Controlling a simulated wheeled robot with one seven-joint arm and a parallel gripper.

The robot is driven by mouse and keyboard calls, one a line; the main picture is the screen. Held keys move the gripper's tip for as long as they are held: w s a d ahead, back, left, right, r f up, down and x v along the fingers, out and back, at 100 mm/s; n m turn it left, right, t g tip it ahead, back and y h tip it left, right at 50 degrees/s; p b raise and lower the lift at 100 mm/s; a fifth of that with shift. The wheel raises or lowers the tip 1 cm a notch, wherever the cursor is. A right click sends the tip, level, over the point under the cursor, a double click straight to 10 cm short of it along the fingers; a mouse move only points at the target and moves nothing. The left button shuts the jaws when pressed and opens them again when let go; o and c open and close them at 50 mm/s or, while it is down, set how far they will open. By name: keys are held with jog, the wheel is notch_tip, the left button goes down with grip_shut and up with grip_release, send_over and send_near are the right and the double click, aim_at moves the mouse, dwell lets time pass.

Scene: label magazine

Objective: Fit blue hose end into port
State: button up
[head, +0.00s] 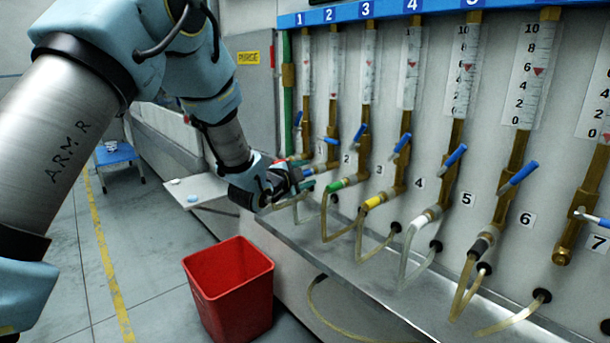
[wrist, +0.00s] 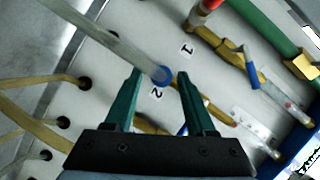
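The blue hose end (wrist: 163,75) is a blue collar on a pale clear hose (wrist: 110,42). In the wrist view it lies between the two green fingers of my gripper (wrist: 160,76), with a gap on each side, so the gripper looks open around it. In the head view my gripper (head: 300,180) is at the second station, with a bit of the blue end (head: 309,172) beside it. The brass port of station 2 (head: 326,167) lines up with the blue end. Whether they touch or the end is seated cannot be told; the right finger partly hides the joint.
Neighbouring hoses have red, green (head: 336,185), yellow (head: 374,202), white and black ends on their ports. Port 7 (head: 562,256) is bare. A metal ledge (head: 330,250) runs below the panel. A red bin (head: 229,285) stands on the floor.

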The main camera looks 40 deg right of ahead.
jog(key=b+v, duration=0.3)
jog(key=v, duration=0.7)
jog(key=shift+a, duration=0.4)
jog(key=shift+r, duration=0.1)
jog(key=w+a+f+n+t+y+p, duration=0.1)
jog(key=w+a+f+n+t+y, duration=0.15)
jog(key=w+a+n+y, duration=0.65)
jog(key=w+a+f+n+y+p, duration=0.1)
jog(key=w+a+n, duration=0.15)
jog(key=a, duration=0.85)
jog(key=w+a+f+n+y+p, duration=0.1)
jog(key=w+a+n, duration=0.15)
jog(key=a, duration=0.75)
jog(key=s+a+n+g+y, duration=0.2)
jog(key=s+a+n, duration=0.4)
jog(key=a, duration=0.4)
jog(key=s+a+n+g+y+p, duration=0.1)
jog(key=s+a+n, duration=0.4)
jog(key=a, duration=0.5)
jog(key=shift+s+a+n+g+y, duration=0.45)
jog(key=shift+s+g, duration=0.25)
jog(key=shift+g, duration=0.35)
jog(key=shift+s+f, duration=0.2)
